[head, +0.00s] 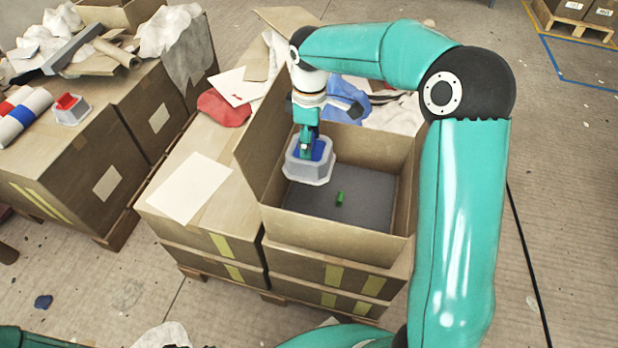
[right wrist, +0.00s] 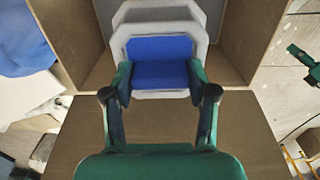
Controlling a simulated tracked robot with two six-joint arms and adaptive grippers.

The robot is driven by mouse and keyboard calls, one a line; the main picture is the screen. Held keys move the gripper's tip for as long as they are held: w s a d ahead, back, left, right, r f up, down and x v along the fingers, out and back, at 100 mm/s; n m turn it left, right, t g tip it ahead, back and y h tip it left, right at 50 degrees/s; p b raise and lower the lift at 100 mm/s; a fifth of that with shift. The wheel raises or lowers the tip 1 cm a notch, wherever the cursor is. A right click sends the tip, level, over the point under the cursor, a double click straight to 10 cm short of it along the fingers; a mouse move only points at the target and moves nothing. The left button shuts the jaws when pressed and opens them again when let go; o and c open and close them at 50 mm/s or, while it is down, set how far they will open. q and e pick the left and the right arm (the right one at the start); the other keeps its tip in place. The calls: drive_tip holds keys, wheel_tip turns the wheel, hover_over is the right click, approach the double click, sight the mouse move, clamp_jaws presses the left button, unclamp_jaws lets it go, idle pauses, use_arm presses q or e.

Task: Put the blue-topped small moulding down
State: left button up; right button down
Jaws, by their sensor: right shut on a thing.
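The blue-topped small moulding (head: 312,173) is a pale grey, stepped block with a blue top. My right gripper (head: 309,150) points down and is shut on its blue part. In the right wrist view the fingers (right wrist: 160,85) press on both sides of the blue top (right wrist: 160,62). The moulding hangs upright over the left part of an open cardboard box (head: 335,240). Whether its base touches the grey box floor (head: 365,190) is hard to tell; it looks raised. My left gripper does not show in the head view.
A small green piece (head: 340,199) lies on the box floor, right of the moulding. The box walls and a raised left flap (head: 262,140) stand close by. A red-topped moulding (head: 70,108) sits on boxes at left. Cloths (head: 400,112) lie behind. The right of the box floor is clear.

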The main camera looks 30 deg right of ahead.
wheel_tip(320, 180, down, 13)
drive_tip(key=shift+b, duration=1.05)
drive_tip(key=shift+c, duration=1.6)
unclamp_jaws()
drive_tip(key=shift+f, duration=0.1)
wheel_tip(320, 180, up, 12)
drive_tip(key=shift+r+p, duration=0.15)
drive_tip(key=shift+p, duration=1.05)
